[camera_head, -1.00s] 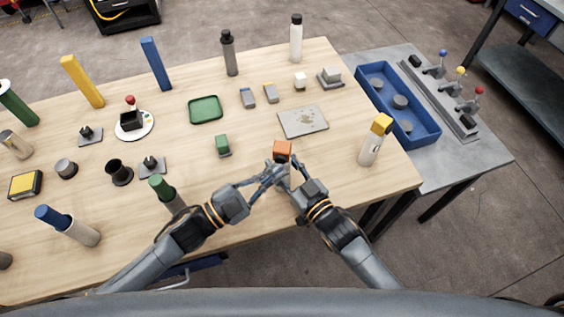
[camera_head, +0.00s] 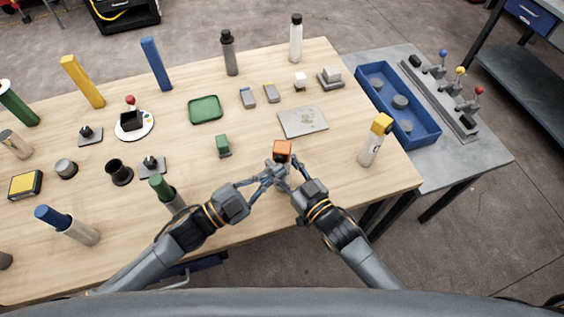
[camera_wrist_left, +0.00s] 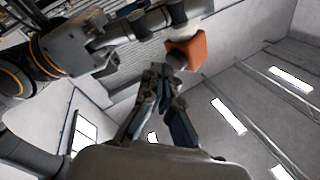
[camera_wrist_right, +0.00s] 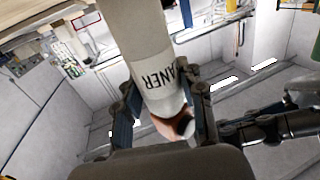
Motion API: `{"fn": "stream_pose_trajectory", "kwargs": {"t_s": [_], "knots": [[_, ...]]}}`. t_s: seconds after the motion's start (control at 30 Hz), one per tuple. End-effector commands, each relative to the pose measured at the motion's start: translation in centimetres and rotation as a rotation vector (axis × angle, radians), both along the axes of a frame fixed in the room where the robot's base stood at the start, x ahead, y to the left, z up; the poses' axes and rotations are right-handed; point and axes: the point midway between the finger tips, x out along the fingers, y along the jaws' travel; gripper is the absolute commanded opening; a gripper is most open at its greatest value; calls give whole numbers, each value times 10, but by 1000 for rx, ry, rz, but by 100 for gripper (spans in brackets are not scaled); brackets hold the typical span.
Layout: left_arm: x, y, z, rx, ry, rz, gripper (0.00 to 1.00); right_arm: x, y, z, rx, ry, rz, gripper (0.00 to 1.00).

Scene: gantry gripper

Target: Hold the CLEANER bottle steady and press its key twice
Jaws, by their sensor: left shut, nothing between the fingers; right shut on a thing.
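The CLEANER bottle shows its orange head (camera_head: 282,150) in the head view; its pale body is mostly hidden behind my grippers. In the right wrist view its white label (camera_wrist_right: 155,75) reads "ANER". My right gripper (camera_head: 287,168) is shut on the bottle, with one finger on either side of its body in the right wrist view. My left gripper (camera_head: 273,174) is shut and empty close beside the bottle. In the left wrist view its closed fingertips (camera_wrist_left: 160,72) are just beside the orange head (camera_wrist_left: 187,52). I cannot tell whether they touch it.
A yellow-topped bottle (camera_head: 371,145) stands to the right of my grippers. A green block (camera_head: 222,145) and a grey plate (camera_head: 303,122) lie beyond them. A green-capped bottle (camera_head: 166,193) stands left, close to my left arm. The table's front edge is near.

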Motion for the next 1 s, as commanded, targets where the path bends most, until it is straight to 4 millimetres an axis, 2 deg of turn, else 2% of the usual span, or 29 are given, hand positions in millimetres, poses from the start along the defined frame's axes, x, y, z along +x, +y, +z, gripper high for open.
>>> {"fn": "stream_pose_trajectory", "kwargs": {"t_s": [1.0], "knots": [[9,-1,0,0,0,0,0,0,0,0,-1,0,0,0]]}}
